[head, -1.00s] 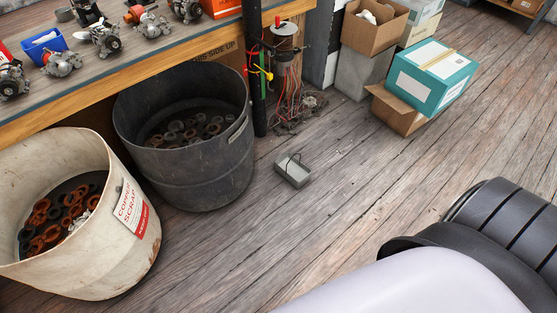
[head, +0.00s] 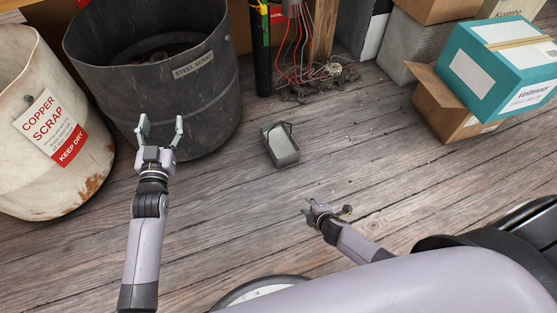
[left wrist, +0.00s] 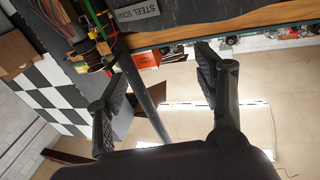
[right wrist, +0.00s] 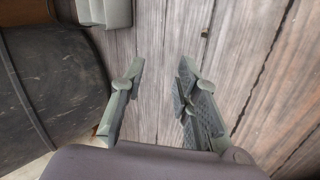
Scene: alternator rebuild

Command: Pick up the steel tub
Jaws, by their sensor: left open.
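The steel tub (head: 195,105) is a large dark grey bin with a "STEEL SCRAP" label, standing upright on the floor at the upper left of the head view. Its wall fills the left of the right wrist view (right wrist: 50,75), and its labelled side shows at the top of the left wrist view (left wrist: 190,14). My left gripper (head: 160,128) is open and empty, pointing up in front of the tub's near wall; I cannot tell whether it touches. My right gripper (head: 312,207) is low over the floor, right of the tub. Its fingers are apart and empty in the right wrist view (right wrist: 161,65).
A cream copper scrap tub (head: 75,175) stands close on the left of the steel tub. A small grey box (head: 281,146) lies on the floor to its right. Wires and a dark post (head: 262,60) are behind. Boxes (head: 505,65) are stacked at right.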

